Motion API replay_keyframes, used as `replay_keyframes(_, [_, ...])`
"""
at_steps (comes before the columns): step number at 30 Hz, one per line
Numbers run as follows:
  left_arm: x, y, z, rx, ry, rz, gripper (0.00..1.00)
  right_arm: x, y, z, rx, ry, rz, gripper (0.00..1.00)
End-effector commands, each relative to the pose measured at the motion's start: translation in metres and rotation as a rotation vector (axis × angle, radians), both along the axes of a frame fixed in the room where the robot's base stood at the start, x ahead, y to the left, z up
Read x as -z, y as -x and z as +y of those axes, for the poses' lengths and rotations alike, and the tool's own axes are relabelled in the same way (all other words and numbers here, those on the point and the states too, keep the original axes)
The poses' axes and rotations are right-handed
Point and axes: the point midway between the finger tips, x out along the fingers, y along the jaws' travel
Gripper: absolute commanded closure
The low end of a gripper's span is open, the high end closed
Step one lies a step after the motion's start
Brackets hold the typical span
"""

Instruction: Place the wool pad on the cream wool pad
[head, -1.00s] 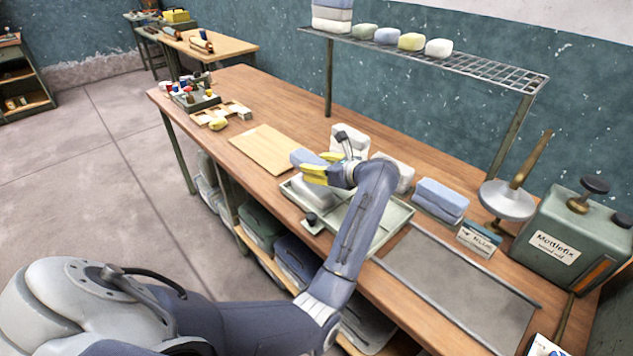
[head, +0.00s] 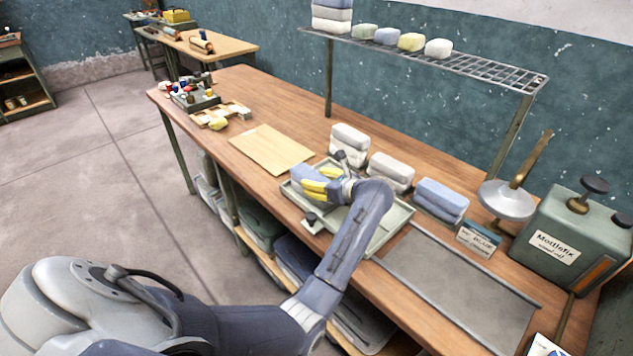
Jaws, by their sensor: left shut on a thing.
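My left gripper (head: 322,186), with yellow fingers, is shut on a blue wool pad (head: 302,174). It holds the pad over the left part of the shallow pale-green tray (head: 388,233) on the bench. The cream wool pad in the tray is largely hidden behind the held pad and the fingers. I cannot tell whether the two pads touch. My right gripper is not in view.
Pale stacked pads (head: 349,139) stand behind the gripper, with another pale stack (head: 390,172) and a blue stack (head: 441,199) to the right. A wooden board (head: 271,149) lies left of the tray. A grey mat (head: 460,290) lies at front right.

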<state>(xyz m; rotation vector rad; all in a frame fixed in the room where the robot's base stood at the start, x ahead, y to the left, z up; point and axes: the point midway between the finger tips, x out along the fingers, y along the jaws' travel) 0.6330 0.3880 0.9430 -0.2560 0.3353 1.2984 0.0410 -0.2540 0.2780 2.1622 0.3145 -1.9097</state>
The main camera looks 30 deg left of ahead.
Motion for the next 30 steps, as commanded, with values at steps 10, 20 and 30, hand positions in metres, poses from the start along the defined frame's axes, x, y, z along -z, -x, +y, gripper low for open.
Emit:
replay_keyframes(10, [0.003,0.0,0.0,0.0,0.0,0.0,0.26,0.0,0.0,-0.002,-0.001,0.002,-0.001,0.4])
replay_keyframes(20, [-0.001,0.0,-0.003,0.0,0.002,-0.002,0.26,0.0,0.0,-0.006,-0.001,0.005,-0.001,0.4])
replay_keyframes(30, [-0.016,0.009,-0.038,0.001,0.002,-0.001,0.26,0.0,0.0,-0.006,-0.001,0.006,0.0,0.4])
